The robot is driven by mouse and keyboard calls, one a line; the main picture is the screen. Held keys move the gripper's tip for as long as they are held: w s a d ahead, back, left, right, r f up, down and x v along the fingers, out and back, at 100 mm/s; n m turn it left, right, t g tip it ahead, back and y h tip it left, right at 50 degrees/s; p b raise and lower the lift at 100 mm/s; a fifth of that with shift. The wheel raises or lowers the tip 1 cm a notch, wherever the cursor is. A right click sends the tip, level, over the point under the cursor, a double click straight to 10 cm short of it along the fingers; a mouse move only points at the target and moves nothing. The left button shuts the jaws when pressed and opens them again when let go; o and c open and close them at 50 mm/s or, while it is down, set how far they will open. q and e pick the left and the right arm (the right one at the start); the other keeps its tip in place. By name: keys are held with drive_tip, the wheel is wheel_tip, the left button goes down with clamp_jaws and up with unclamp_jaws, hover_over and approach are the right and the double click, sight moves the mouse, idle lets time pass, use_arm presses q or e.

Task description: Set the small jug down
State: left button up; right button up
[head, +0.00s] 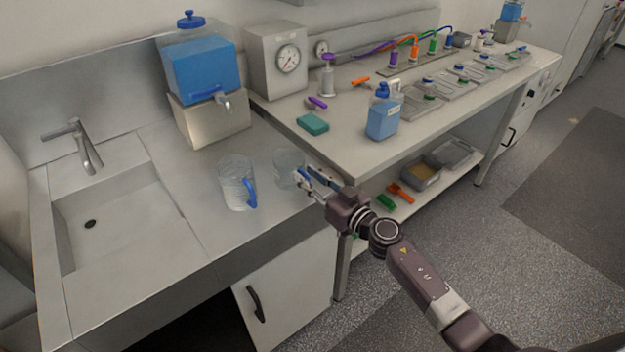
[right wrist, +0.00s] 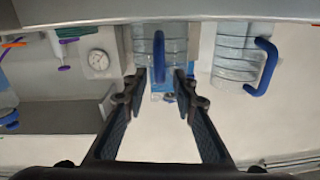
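The small jug (head: 288,168) is clear with a blue handle and looks upright on the steel counter (head: 185,233), near its right end. My right gripper (head: 322,182) is at the jug's right side. In the right wrist view the small jug (right wrist: 172,48) is straight ahead, its blue handle (right wrist: 159,58) between the fingertips (right wrist: 159,80). The fingers are apart, with a gap on both sides of the handle. Whether the jug's base fully touches the counter is hard to tell. My left gripper is not in view.
A larger clear jug (head: 234,184) with a blue handle stands just left of the small one; it also shows in the right wrist view (right wrist: 236,55). A blue dispenser (head: 203,75) stands behind. A sink (head: 115,225) is at left. The bench (head: 340,150) adjoins at right.

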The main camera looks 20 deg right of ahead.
drive_tip(key=v, duration=1.2)
drive_tip(key=shift+b, duration=0.35)
drive_tip(key=s+d+f+m+g+h, duration=0.1)
drive_tip(key=s+d+f+g+h, duration=0.15)
drive_tip(key=f, duration=0.85)
drive_tip(key=s+d+f+m+g+h, duration=0.1)
drive_tip(key=s+d+f+m+h, duration=0.2)
drive_tip(key=f, duration=0.9)
drive_tip(key=s+d+f+n+g+h, duration=0.1)
drive_tip(key=s+f+g, duration=0.1)
drive_tip(key=s+f, duration=0.35)
drive_tip(key=s+d+f+g, duration=0.1)
drive_tip(key=s+f, duration=0.2)
drive_tip(key=f, duration=0.6)
drive_tip(key=s+a+f+g, duration=0.2)
drive_tip(key=s+f, duration=0.4)
drive_tip(key=s, duration=0.5)
drive_tip(key=s+a+f+n+g, duration=0.1)
drive_tip(key=s+a+f+g, duration=0.2)
drive_tip(key=s, duration=0.9)
drive_tip(key=s+a+f+n+g, duration=0.1)
drive_tip(key=s+a+f+g, duration=0.2)
drive_tip(key=s+f, duration=0.7)
drive_tip(key=shift+s+a+g, duration=0.25)
drive_tip(key=shift+s+g, duration=0.3)
drive_tip(key=shift+s, duration=0.55)
drive_tip(key=shift+f, duration=0.15)
